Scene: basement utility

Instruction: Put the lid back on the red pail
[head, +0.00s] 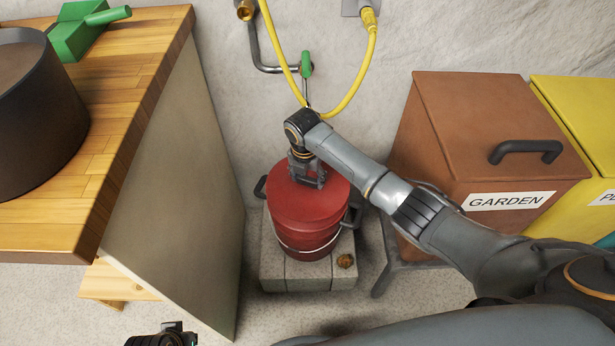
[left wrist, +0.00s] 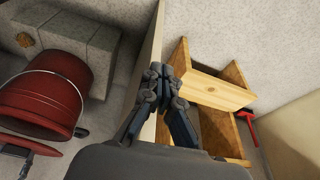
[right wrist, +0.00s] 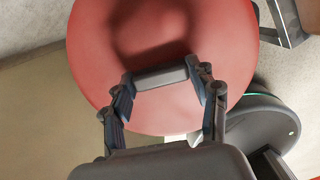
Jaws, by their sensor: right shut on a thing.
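The red lid (head: 300,210) is a round disc with a dark bar handle (right wrist: 160,77). My right gripper (head: 308,178) is shut on that handle from above, a finger at each end in the right wrist view. The red pail (head: 308,246) stands upright below it, with dark side ears and a wire bail. In the left wrist view the pail (left wrist: 42,92) and the lid (left wrist: 28,147) appear apart, the lid just above the rim. The pail's opening is hidden under the lid in the head view. My left gripper (left wrist: 166,76) is empty, its fingertips together.
The pail stands on a grey block plinth (head: 280,270) with a small brown object (head: 345,261) at its front. A wooden worktop (head: 110,130) is left, a brown GARDEN bin (head: 485,130) right. A yellow hose (head: 370,70) hangs behind. A wooden stool (left wrist: 205,92) is low left.

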